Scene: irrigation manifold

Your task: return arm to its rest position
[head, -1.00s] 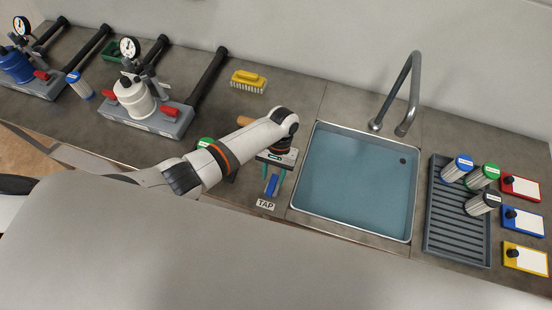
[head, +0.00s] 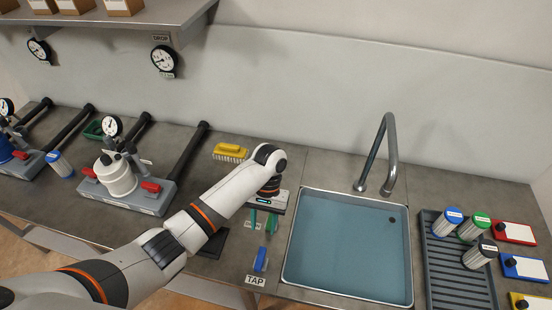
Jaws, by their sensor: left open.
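My left arm reaches in from the lower left across the counter. Another small label, too small to read, shows between the fingers. My right gripper is not in view.
The sink (head: 348,245) with its faucet (head: 378,155) lies right of the gripper. A grey rack (head: 452,270) holds several canisters. A yellow brush (head: 230,152) lies behind the arm. A white filter housing (head: 116,176) stands left. A shelf (head: 120,22) overhangs the back left.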

